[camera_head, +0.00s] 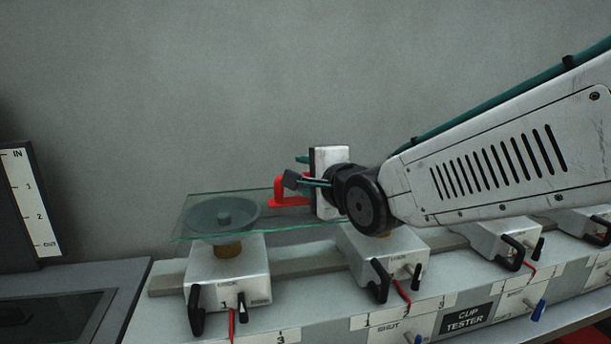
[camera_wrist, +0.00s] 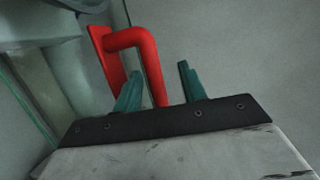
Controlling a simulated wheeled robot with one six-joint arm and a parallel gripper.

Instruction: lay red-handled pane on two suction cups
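The clear greenish glass pane (camera_head: 274,227) lies roughly flat over the left suction cup (camera_head: 222,217), which shows through the glass. Its right end reaches toward the second station, whose cup is hidden behind my arm. I cannot tell whether the pane touches both cups. The red handle (camera_head: 284,194) stands on the pane's right part. My gripper (camera_head: 296,180) is at the handle. In the wrist view, the red handle (camera_wrist: 148,62) passes between the teal fingers of my gripper (camera_wrist: 158,84). A gap shows beside the right finger, so the gripper looks open around the handle.
White cup stations (camera_head: 228,280) with black levers stand in a row on a rail, continuing right under my arm. A "CUP TESTER" label (camera_head: 464,319) is on the bench front. A dark panel with a scale (camera_head: 28,203) stands at far left. The wall behind is bare.

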